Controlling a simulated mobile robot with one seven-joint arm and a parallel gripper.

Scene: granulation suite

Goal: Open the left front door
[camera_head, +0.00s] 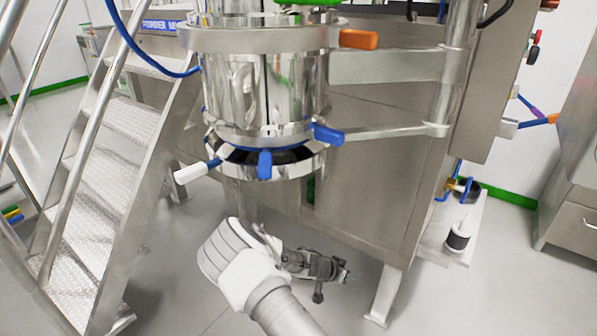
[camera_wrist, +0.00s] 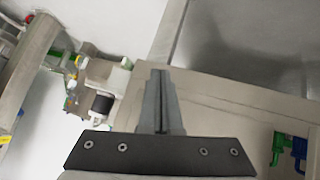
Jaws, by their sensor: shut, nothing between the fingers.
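A steel machine cabinet (camera_head: 372,175) with a flat front panel stands behind and to the right of a round steel vessel (camera_head: 228,95). I cannot tell for sure which panel is the left front door, and no door stands visibly open. My gripper (camera_head: 340,275) is low in front of the cabinet, over the floor, below the vessel. In the wrist view my gripper (camera_wrist: 159,75) is shut and empty, with its fingers in front of a pale steel surface (camera_wrist: 215,92). I cannot tell how far apart they are. No contact shows.
A steel staircase (camera_head: 105,150) with handrails stands at left. An orange handle (camera_head: 358,39) and a blue clamp (camera_head: 328,134) stick out from the vessel. A cabinet leg (camera_head: 385,295) stands right of my gripper. The floor at bottom right is clear.

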